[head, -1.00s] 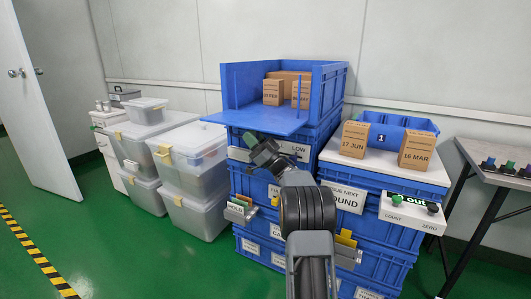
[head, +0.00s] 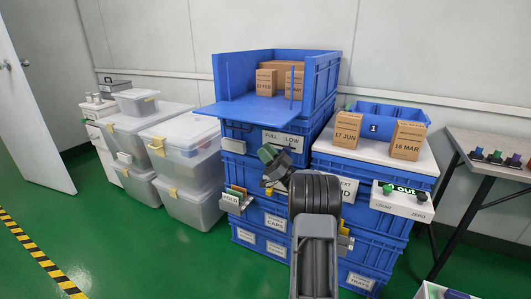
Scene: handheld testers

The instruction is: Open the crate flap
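The blue crate (head: 322,82) sits on top of the left stack of blue crates. Its front flap (head: 240,108) is folded down and sticks out roughly level toward me, leaving the front open. Brown date-labelled boxes (head: 266,82) stand inside. My gripper (head: 268,168) is below and to the right of the flap's front edge, in front of the stack. It appears apart from the flap. The dark wrist partly hides the fingers, so their opening is unclear.
A white-topped stack (head: 325,150) at right holds a blue bin (head: 388,117) and two boxes marked 17 JUN (head: 346,130) and 16 MAR (head: 407,140). Clear lidded tubs (head: 185,160) stand at left. Card holders (head: 237,198) jut from the stack. Green floor at front left is free.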

